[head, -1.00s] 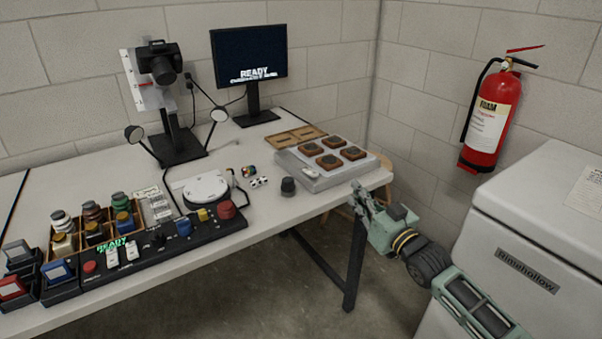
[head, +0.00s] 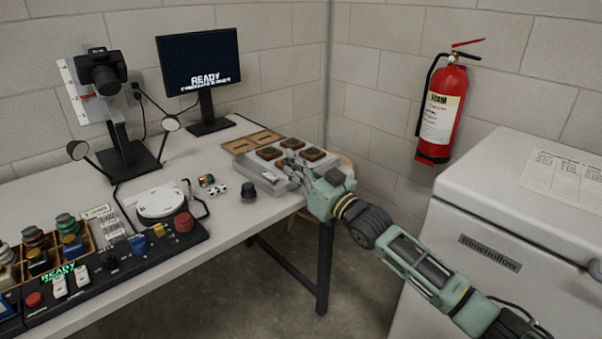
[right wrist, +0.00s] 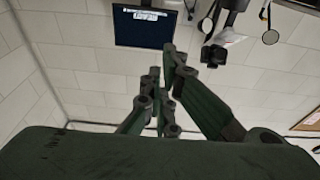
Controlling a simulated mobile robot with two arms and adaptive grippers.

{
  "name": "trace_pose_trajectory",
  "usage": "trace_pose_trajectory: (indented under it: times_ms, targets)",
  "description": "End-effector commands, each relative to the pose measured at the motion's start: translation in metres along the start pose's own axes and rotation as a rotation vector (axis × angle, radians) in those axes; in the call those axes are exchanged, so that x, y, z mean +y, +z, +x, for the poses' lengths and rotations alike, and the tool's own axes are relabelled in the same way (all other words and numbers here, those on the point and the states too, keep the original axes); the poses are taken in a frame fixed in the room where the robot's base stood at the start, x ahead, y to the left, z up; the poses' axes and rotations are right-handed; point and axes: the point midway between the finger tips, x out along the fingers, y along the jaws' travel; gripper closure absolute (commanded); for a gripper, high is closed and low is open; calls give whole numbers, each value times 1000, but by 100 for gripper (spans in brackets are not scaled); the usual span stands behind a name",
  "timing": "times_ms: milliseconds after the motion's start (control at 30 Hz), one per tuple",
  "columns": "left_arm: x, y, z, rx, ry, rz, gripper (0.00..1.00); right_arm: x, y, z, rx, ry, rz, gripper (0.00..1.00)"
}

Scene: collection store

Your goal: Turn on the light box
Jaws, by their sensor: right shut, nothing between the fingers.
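The light box (head: 262,173) is a flat pale grey box at the right end of the table in the head view. Several brown-framed square pieces (head: 269,153) lie on its top. My right gripper (head: 291,171) is shut and empty, with its fingers at the front right part of the box, hiding some of it. I cannot tell whether the fingertips touch it. The right wrist view shows the closed fingers (right wrist: 165,68) but not the box. No switch is clearly visible. My left gripper is not in view.
A small dark knob-like object (head: 248,191) stands left of the box. A wooden tray (head: 240,146) lies behind it. A control panel (head: 140,262), a camera on a stand (head: 101,72) and a monitor (head: 198,58) are farther left. A white chest (head: 500,225) stands at right.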

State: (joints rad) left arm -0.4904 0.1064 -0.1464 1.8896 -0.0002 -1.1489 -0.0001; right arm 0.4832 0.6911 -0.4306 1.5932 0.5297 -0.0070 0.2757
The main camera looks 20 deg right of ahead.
Motion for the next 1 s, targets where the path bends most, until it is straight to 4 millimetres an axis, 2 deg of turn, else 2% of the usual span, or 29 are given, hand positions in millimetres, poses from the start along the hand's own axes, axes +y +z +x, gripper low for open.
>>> trace_pose_trajectory:
  times_ms: [167, 300, 400, 533, 1000]
  targets:
    - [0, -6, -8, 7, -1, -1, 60, 0, -1, 34, 3, 0, -1, 100]
    - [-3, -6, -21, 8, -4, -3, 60, 0, -1, 57, 3, 0, 0, 100]
    - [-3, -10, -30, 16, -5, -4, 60, 0, 19, 50, -4, 0, 2, 100]
    - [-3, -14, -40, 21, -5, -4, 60, 0, 31, 45, -2, 0, 2, 100]
    - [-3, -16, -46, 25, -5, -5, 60, 0, 38, 42, 1, -1, 1, 100]
